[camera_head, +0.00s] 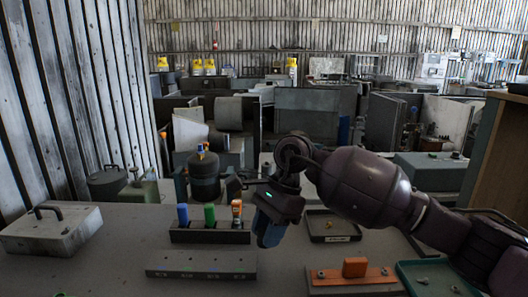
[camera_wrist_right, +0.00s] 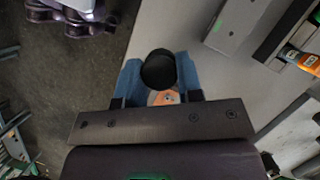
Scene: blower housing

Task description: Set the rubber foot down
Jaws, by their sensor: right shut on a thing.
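The rubber foot (camera_wrist_right: 158,70) is a round black piece in the right wrist view. It sits between the blue fingertips of my right gripper (camera_wrist_right: 157,82), which is shut on it. A small orange-tan part with a dark centre (camera_wrist_right: 166,98) shows just behind the foot; I cannot tell what it belongs to. In the head view my right gripper (camera_head: 270,230) points down over the grey table (camera_head: 120,240), and the foot is hidden there. I cannot tell the height of the foot above the table.
A rack (camera_head: 210,235) with blue, green and orange items stands left of my right gripper. A grey bar with holes (camera_head: 202,265) lies in front of it. A shallow dark tray (camera_head: 333,238), an orange block on a plate (camera_head: 355,267) and a green tray (camera_head: 405,268) are to the right.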

